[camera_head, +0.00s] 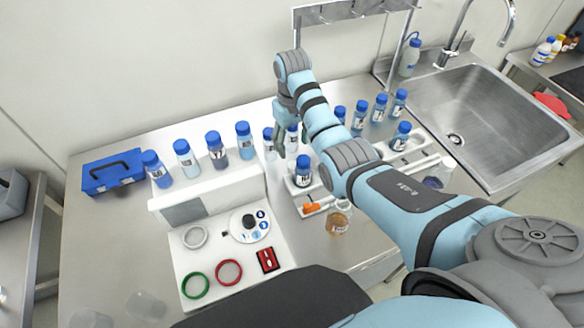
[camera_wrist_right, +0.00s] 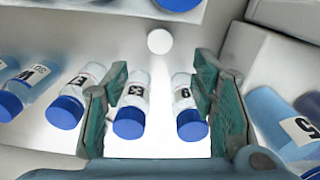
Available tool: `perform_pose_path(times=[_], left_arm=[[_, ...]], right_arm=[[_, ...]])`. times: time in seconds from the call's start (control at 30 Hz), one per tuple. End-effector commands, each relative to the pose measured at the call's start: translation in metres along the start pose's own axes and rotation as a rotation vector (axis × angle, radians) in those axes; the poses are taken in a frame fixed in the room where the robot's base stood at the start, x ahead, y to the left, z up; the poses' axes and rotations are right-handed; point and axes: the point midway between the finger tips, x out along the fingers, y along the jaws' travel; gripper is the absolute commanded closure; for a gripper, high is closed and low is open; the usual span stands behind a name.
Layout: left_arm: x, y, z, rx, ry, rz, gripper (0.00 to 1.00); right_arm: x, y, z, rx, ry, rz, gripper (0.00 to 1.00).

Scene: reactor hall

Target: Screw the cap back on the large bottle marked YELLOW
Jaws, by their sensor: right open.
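No label reading YELLOW can be made out in either view, so I cannot tell which large bottle it is. Every bottle in the back row seems to wear a blue cap, and no loose cap is clear. My right gripper (camera_head: 291,128) is open above the back of the bench, among small blue-capped bottles. In the wrist view its fingers (camera_wrist_right: 158,65) stand apart. A capped bottle marked 9 (camera_wrist_right: 184,92) and another capped bottle (camera_wrist_right: 135,95) show between them, with no grip visible. My left gripper is not in view.
Larger blue-capped bottles (camera_head: 217,151) stand on a white raised shelf (camera_head: 225,186). A glass with amber liquid (camera_head: 338,219) is at the bench front. A blue toolbox (camera_head: 112,172) is at left, a steel sink (camera_head: 480,120) at right.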

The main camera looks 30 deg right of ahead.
Motion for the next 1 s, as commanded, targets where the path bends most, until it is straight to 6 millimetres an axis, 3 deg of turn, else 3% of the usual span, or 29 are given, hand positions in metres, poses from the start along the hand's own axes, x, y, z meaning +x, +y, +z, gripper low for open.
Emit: perform_pose_path(times=[0.1,0.2,0.57,0.83,1.0], left_arm=[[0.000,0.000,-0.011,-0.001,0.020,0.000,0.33],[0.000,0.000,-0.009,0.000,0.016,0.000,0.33],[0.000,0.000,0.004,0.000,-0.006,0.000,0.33],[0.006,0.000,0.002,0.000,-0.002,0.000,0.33],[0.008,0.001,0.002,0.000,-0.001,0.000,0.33]], right_arm=[[0.020,0.000,0.001,0.001,-0.003,0.000,0.47],[0.028,0.000,0.001,0.000,-0.002,0.000,0.47],[0.032,0.000,0.001,0.001,-0.002,0.000,0.47],[0.072,-0.001,0.002,0.001,-0.004,-0.001,0.47],[0.083,-0.001,0.002,0.001,-0.001,0.000,0.47]])
